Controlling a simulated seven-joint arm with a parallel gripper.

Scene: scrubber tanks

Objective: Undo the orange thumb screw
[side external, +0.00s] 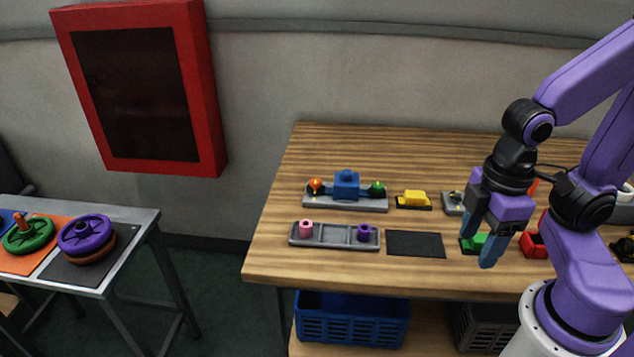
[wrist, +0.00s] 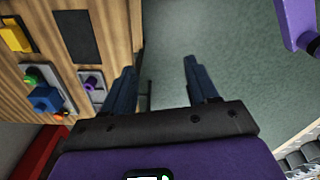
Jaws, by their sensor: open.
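The orange thumb screw (side external: 316,185) stands at the left end of a grey fixture (side external: 345,204) on the wooden table. A blue block (side external: 346,185) sits in the middle of that fixture, with a green knob (side external: 377,187) at its right end. In the wrist view the orange screw (wrist: 60,115) is small, at the left beside the blue block (wrist: 44,99). My gripper (side external: 478,250) is open and empty, pointing down, well to the right of the fixture. In the wrist view its fingers (wrist: 160,68) are apart with only floor between them.
A grey tray (side external: 335,240) with a pink and a purple piece lies in front of the fixture. A black mat (side external: 416,244) and a yellow block (side external: 413,198) lie between fixture and gripper. A green block (side external: 475,243) and a red part (side external: 535,245) are near my gripper.

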